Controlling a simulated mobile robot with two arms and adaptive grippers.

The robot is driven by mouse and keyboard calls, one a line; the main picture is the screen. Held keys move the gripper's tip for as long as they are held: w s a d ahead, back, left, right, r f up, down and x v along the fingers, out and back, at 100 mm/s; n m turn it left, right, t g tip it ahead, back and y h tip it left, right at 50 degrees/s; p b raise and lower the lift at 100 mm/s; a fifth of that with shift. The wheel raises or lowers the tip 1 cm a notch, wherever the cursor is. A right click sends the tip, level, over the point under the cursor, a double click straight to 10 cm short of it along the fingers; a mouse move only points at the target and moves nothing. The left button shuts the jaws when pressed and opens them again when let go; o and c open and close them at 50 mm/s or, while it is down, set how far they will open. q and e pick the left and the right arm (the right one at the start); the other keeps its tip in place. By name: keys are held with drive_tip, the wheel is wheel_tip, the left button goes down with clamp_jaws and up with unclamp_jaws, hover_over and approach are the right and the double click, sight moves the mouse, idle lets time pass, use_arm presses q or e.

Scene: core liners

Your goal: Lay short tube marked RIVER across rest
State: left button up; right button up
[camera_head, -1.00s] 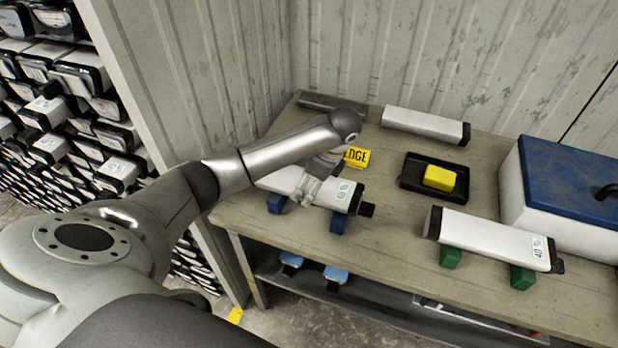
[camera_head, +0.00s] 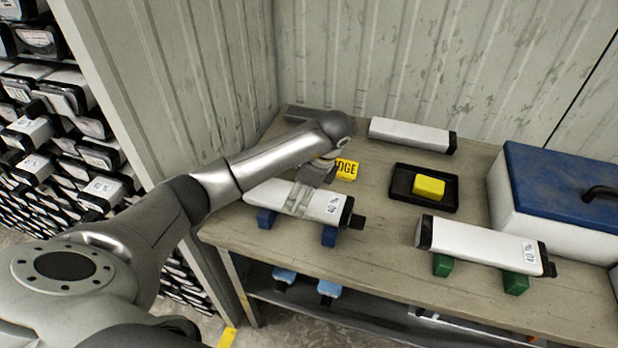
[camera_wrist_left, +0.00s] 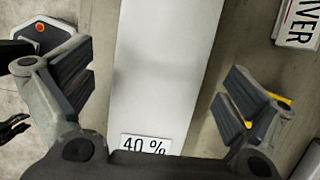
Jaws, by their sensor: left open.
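A white tube (camera_head: 290,199) with a dark end cap and a 40 % label lies across two blue blocks (camera_head: 329,236). My left gripper (camera_head: 305,196) is over this tube. In the left wrist view, the open fingers (camera_wrist_left: 158,95) stand on both sides of the white tube (camera_wrist_left: 160,60), with gaps. A white piece whose visible letters read IVER (camera_wrist_left: 298,22) shows at the upper right there; I cannot match it to a thing in the head view. Another white tube (camera_head: 480,243) lies across two green blocks (camera_head: 515,283). My right gripper is out of view.
A yellow sign reading EDGE, partly covered (camera_head: 347,170), stands behind my gripper. A third white tube (camera_head: 410,134) lies at the back. A black tray (camera_head: 402,182) holds a yellow block (camera_head: 429,187). A blue-lidded box (camera_head: 565,190) fills the right. Corrugated walls (camera_head: 430,50) close the back.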

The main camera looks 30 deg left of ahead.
use_arm(q)
drive_tip(key=p+v, duration=0.2)
drive_tip(key=v, duration=0.7)
drive_tip(key=shift+d+r, duration=0.2)
drive_tip(key=shift+r, duration=0.2)
